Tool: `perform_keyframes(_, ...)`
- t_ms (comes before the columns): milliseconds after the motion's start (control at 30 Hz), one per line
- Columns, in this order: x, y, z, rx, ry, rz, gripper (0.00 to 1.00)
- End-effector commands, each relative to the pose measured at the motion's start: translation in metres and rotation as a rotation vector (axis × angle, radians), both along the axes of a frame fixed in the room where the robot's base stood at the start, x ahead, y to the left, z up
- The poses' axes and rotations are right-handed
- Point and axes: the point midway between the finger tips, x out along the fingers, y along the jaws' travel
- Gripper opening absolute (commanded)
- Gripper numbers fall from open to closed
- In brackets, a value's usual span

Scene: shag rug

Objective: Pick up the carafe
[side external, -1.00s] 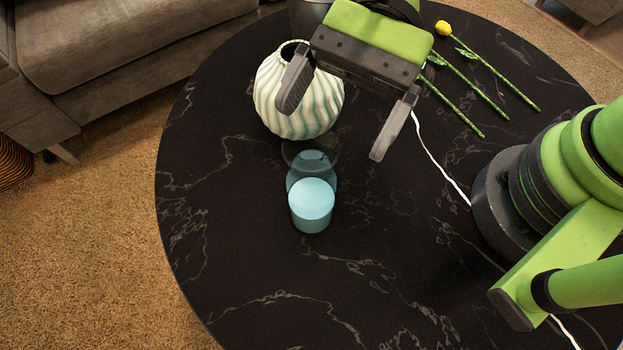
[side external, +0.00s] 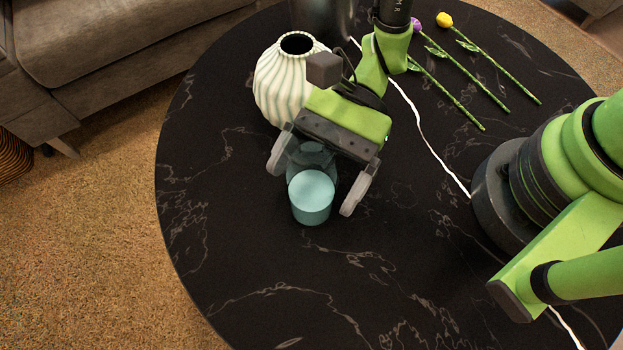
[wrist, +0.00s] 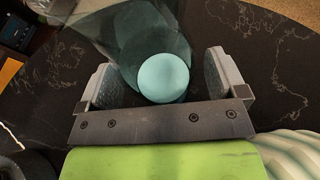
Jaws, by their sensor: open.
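The carafe (side external: 312,155) is clear bluish glass with a pale blue round part (side external: 312,190) at its near end in the side view. It is on the black marbled round table. In the wrist view the carafe's glass (wrist: 130,40) spreads toward the top left, and the blue part shows between the fingers. My gripper (side external: 312,190) is open, one finger on each side of the carafe. In the wrist view the gripper (wrist: 165,85) has visible gaps on both sides of the blue part. Part of the carafe is hidden behind my gripper in the side view.
A white ribbed vase (side external: 280,85) stands close behind my gripper, and a dark metallic pot (side external: 322,18) is behind that. Flowers (side external: 480,75) lie at the back right. A white cable (side external: 425,135) crosses the table. The table front (side external: 290,265) is clear.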

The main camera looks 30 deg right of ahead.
Motion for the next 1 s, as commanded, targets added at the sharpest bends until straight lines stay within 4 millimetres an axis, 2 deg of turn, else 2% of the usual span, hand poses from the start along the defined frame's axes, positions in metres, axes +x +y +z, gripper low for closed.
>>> perform_keyframes(233,-0.001,0.002,-0.001,0.0,0.0,-0.001,0.91)
perform_keyframes(533,-0.001,0.002,0.0,0.0,0.0,-0.001,0.22)
perform_keyframes(833,0.0,0.002,0.002,0.001,0.0,-0.002,0.21)
perform_keyframes(1000,0.0,0.002,0.014,0.002,-0.002,-0.002,0.21)
